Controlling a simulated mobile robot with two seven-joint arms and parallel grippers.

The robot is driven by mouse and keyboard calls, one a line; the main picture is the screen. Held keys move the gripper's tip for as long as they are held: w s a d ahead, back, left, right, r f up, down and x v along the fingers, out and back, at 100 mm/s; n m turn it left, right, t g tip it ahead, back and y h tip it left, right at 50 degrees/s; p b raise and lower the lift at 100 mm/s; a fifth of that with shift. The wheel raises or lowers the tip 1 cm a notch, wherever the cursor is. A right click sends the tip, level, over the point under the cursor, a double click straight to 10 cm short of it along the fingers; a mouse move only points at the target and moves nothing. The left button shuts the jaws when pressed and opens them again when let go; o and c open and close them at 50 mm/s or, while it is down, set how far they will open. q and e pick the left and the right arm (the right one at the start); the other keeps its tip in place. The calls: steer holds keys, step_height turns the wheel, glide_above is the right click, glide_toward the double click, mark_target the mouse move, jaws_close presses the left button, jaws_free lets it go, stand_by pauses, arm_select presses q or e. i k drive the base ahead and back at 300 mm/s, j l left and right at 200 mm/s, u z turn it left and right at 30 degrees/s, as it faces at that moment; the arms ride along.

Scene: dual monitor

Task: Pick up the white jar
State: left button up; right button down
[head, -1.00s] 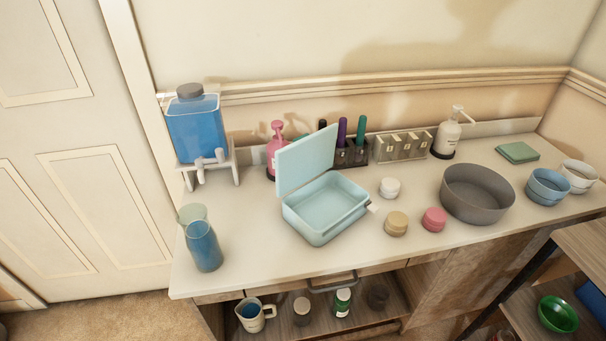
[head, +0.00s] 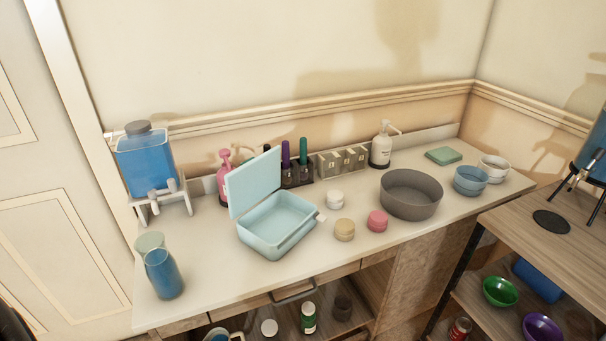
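A small white jar (head: 335,200) stands upright on the white counter (head: 210,290). It is right of the open light-blue box (head: 278,228) and behind a tan jar (head: 344,229) and a pink jar (head: 377,221). Nothing covers it. Another white round top (head: 269,327) shows low down, on the shelf under the counter. Neither of my grippers shows in the head view.
A grey bowl (head: 411,195) stands right of the jars. Behind the white jar are a holder with markers (head: 297,172) and a pump bottle (head: 381,148). A blue glass (head: 163,274) stands front left. A wooden shelf unit (head: 510,235) stands at right.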

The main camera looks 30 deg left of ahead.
mark_target(335, 198)
steer(key=k+j+z, duration=0.2)
steer(key=j, duration=0.15)
steer(key=j+z, duration=0.2)
steer(key=j, duration=0.2)
steer(key=k+j+z, duration=0.35)
steer(key=j, duration=0.25)
steer(key=k+j, duration=0.3)
steer(key=j, duration=0.15)
steer(key=k+j, duration=0.25)
steer(key=j, duration=0.2)
steer(key=k+j, duration=0.3)
steer(key=j, duration=0.15)
steer(key=k+j, duration=0.3)
steer(key=j, duration=0.15)
steer(key=k+j, duration=0.3)
steer(key=l, duration=0.2)
steer(key=i+l+u, duration=0.2)
steer(key=l, duration=0.5)
steer(key=i+l+u, duration=0.2)
steer(key=l, duration=0.5)
steer(key=l+u, duration=0.2)
steer(key=l, duration=0.55)
steer(key=i+l+u, duration=0.25)
steer(key=i+l, duration=0.25)
steer(key=l, duration=0.25)
steer(key=i+l+u, duration=0.3)
steer(key=i+l, duration=0.15)
steer(key=l, duration=0.35)
